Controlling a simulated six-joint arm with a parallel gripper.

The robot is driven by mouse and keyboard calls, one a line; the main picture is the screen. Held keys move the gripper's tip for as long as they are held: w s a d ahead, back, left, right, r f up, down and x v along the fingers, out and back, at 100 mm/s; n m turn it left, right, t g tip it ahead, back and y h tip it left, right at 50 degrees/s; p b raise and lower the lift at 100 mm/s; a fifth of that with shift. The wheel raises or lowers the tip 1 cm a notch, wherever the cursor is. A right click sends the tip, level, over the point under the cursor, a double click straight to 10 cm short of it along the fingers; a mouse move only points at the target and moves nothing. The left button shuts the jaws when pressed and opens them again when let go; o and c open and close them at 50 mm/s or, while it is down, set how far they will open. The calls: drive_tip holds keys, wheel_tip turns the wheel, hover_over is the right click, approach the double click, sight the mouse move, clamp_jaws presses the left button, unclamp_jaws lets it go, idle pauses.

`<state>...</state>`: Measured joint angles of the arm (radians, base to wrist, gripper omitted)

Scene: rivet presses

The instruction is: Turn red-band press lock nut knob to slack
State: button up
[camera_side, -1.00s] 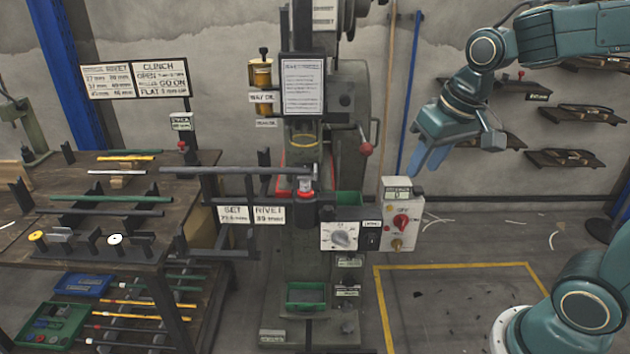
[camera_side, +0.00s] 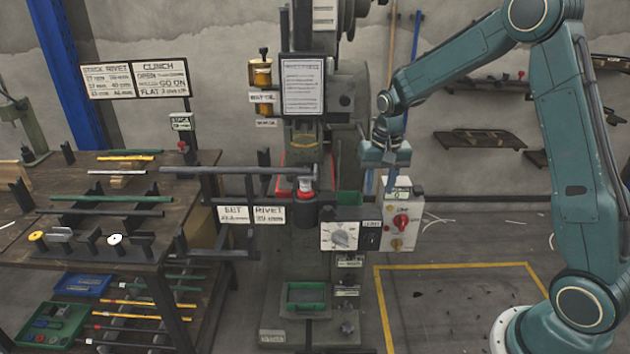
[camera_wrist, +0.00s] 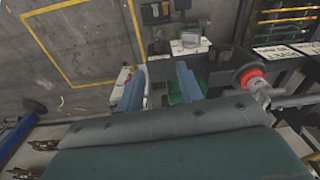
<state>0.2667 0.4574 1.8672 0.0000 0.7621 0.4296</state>
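The press (camera_side: 345,165) stands in the middle of the side view. A red band (camera_side: 305,195) rings the grey post at its work point, under the end of a long grey bar; it also shows at the right in the wrist view (camera_wrist: 250,76). A white dial plate with a grey knob (camera_side: 341,236) is on the press front. I cannot tell which part is the lock nut knob. My gripper (camera_side: 379,184) is above and behind the control box, right of the red band and apart from it. In the wrist view its two blue fingers (camera_wrist: 160,68) stand apart with nothing between them.
A control box (camera_side: 408,235) with a red knob (camera_side: 401,221) stands right of the dial. A loaded bench (camera_side: 60,235) is at left. The yellow-marked floor is clear.

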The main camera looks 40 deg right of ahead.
drive_tip(key=m, duration=0.1)
hover_over(372, 237)
drive_tip(key=shift+g, duration=0.3)
wheel_tip(372, 237, down, 5)
drive_tip(key=shift+f, duration=0.1)
drive_tip(key=shift+f, duration=6.85)
drive_tip(key=shift+c, duration=0.3)
clamp_jaws()
